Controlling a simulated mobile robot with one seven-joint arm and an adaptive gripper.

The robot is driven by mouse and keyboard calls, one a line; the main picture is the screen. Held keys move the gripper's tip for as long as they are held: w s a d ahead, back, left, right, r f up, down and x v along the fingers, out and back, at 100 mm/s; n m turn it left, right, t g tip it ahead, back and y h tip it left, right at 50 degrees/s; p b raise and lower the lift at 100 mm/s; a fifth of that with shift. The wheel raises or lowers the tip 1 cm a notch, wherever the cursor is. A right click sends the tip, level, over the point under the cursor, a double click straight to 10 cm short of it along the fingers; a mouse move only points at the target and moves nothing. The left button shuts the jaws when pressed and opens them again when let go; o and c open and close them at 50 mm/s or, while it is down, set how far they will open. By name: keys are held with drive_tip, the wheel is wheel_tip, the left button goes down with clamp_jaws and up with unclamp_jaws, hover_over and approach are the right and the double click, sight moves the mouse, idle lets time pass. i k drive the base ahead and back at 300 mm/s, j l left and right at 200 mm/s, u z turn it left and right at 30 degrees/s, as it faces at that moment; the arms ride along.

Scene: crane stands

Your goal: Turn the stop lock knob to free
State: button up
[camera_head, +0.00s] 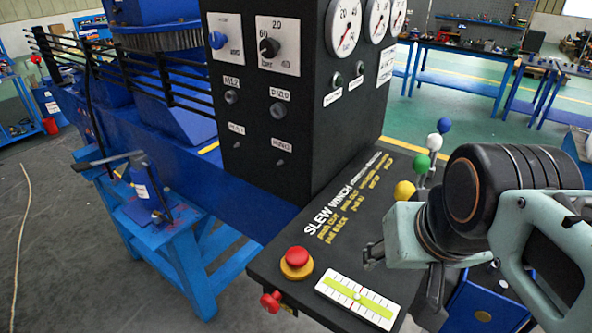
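A blue knob (217,40) sits on a white square plate at the upper left of the black control box. Small words stand above and to the right of it, too small to read surely. A red mushroom button (297,257) on a yellow base stands on the console top, and a red knob (270,301) sticks out at the console's front edge. I cannot tell from the labels which is the stop lock knob. My gripper (373,255) is above the right part of the console, pointing left, apart from all three. Its fingers are small and dark; their opening is unclear.
A black knob (268,47) with a bar scale is beside the blue one. Levers with white, blue, green and yellow balls (404,190) stand close behind my arm. A green-white level gauge (358,300) lies below the gripper. Blue trestle (170,230) stands left.

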sight(269, 302)
drive_tip(key=u, duration=1.25)
